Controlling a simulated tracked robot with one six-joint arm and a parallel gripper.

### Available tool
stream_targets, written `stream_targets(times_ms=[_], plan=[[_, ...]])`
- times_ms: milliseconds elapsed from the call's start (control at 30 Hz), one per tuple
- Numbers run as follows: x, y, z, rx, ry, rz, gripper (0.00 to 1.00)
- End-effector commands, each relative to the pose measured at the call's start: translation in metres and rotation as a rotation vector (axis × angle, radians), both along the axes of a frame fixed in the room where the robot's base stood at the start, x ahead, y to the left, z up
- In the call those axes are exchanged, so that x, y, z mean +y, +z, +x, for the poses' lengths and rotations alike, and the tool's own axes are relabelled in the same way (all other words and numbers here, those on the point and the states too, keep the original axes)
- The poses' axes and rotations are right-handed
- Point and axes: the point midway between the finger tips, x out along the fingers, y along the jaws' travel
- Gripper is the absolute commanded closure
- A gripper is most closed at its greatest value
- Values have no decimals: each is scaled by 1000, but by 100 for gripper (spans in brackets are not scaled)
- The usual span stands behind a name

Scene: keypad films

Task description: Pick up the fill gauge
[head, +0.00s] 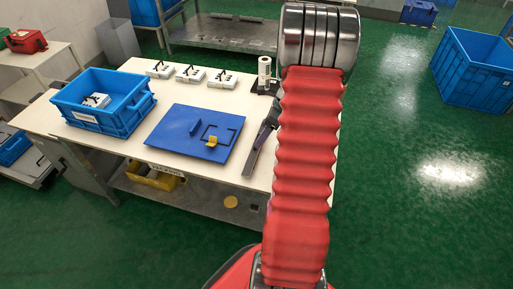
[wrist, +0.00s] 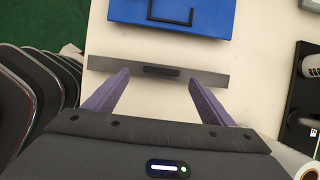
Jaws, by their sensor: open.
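The fill gauge (wrist: 160,71) seems to be the long, flat grey bar with a dark block at its middle, lying on the pale tabletop. In the wrist view it lies crosswise beyond my gripper (wrist: 158,79), whose purple fingers are apart, one on each side of the dark block. The fingertips overlap the bar's near edge in the picture; I cannot tell whether they touch it. Nothing is between the fingers. In the head view the gauge (head: 251,160) shows as a dark slanted bar right of the blue board; my red arm hides much of my gripper.
The blue board (head: 180,145) with a yellow piece (head: 211,141) lies beside the gauge. A blue crate (head: 128,121) stands on the table's left. Several white packs (head: 190,74) line the back edge. A white roll (head: 264,72) stands near my arm.

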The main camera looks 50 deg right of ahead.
Motion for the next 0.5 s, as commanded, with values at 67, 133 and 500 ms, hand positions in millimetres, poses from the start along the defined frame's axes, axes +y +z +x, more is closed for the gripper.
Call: stream_targets(times_ms=[67,133,500], plan=[[0,0,0,0,0,0,23],[0,0,0,0,0,0,23],[3,-25,7,2,1,2,23]])
